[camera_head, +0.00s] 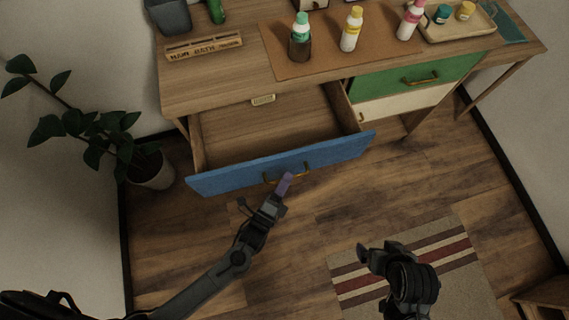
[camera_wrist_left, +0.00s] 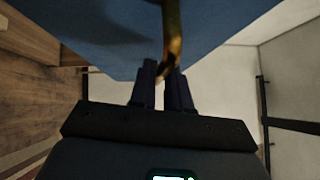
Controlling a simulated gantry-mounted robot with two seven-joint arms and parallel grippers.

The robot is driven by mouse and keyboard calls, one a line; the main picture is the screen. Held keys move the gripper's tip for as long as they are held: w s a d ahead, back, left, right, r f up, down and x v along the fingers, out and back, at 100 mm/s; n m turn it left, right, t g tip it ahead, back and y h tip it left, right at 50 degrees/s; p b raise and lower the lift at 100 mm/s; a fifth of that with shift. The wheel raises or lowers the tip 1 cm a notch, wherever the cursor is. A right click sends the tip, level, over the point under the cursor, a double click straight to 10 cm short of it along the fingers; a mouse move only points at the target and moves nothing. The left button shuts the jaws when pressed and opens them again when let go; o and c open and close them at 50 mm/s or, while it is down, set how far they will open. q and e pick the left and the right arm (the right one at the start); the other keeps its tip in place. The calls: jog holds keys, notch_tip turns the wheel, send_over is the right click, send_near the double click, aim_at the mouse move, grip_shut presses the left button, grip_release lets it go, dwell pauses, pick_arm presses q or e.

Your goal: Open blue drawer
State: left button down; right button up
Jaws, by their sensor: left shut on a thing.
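The blue drawer (camera_head: 230,176) is pulled well out of the wooden desk, and its bare wooden inside shows. Its brass handle (camera_head: 287,174) is on the blue front. My left gripper (camera_head: 285,183) is at the handle, its fingers shut on it. In the left wrist view the brass handle (camera_wrist_left: 172,40) runs down between the fingertips of my left gripper (camera_wrist_left: 165,75), with the blue front (camera_wrist_left: 110,35) behind. My right gripper (camera_head: 375,252) hangs over the floor by the striped rug, away from the desk. Its fingers are too unclear to judge.
A green drawer (camera_head: 385,79) and a cream drawer (camera_head: 400,104) are closed at the right. Bottles, including a yellow one (camera_head: 351,30), and a tray (camera_head: 460,30) stand on the desk. A potted plant (camera_head: 150,170) is left of the drawer.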

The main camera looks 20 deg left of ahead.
pick_arm(q)
jog(key=c, duration=1.2)
grip_release()
jog(key=shift+o, duration=0.2)
jog(key=v, duration=1)
jog(key=shift+s+a+p, duration=0.15)
jog(key=shift+s+p, duration=0.15)
jog(key=shift+s, duration=0.05)
